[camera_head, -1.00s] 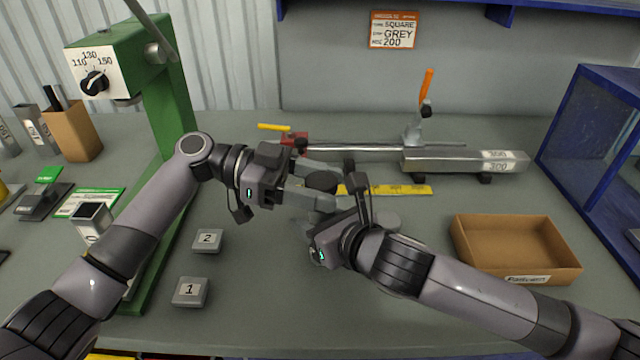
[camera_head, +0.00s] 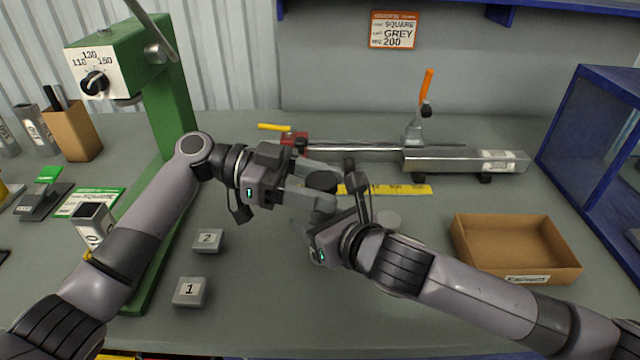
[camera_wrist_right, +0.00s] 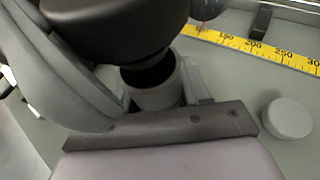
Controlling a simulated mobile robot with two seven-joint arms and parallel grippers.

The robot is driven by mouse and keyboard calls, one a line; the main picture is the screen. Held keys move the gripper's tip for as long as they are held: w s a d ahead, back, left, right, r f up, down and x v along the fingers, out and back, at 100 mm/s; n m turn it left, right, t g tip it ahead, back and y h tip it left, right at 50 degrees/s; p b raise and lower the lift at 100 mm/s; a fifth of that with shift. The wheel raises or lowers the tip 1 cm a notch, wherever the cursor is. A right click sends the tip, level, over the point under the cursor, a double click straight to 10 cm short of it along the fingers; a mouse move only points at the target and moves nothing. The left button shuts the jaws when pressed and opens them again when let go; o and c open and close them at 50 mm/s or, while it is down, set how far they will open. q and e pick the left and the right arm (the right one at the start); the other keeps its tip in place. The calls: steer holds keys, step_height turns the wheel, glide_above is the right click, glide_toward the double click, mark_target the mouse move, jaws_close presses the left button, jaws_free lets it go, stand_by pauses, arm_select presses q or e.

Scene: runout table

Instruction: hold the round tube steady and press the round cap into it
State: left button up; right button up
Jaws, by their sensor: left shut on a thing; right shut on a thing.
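A black round cap (camera_head: 321,181) sits at the left gripper's fingertips in the head view. My left gripper (camera_head: 318,187) is shut on it, coming in from the left. In the right wrist view the dark cap (camera_wrist_right: 110,25) looms large, with a narrower dark part at the mouth of a grey round tube (camera_wrist_right: 153,95). The tube stands between the fingers of my right gripper (camera_head: 312,217), which is shut on it below the left gripper. In the head view the tube is mostly hidden by the fingers. How deep the cap sits in it I cannot tell.
A light grey disc (camera_head: 388,220) lies right of the grippers. Behind are a yellow ruler (camera_head: 400,189) and a clamped square tube (camera_head: 465,160). An open cardboard box (camera_head: 515,245) stands at right, a green press (camera_head: 175,110) at left. Blocks 1 (camera_head: 190,291) and 2 (camera_head: 208,240) lie front left.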

arm_select(q)
steer(key=shift+f, duration=1)
steer(key=shift+r, duration=0.1)
steer(key=shift+r, duration=0.4)
steer(key=shift+r, duration=0.1)
stand_by(0.6)
steer(key=shift+f, duration=0.5)
stand_by(1.0)
steer(key=o, duration=1.1)
steer(key=shift+f, duration=0.1)
steer(key=shift+s+f, duration=0.1)
steer(key=shift+s, duration=0.05)
steer(key=v, duration=0.7)
steer(key=shift+a+r, duration=0.3)
steer(key=shift+a, duration=0.05)
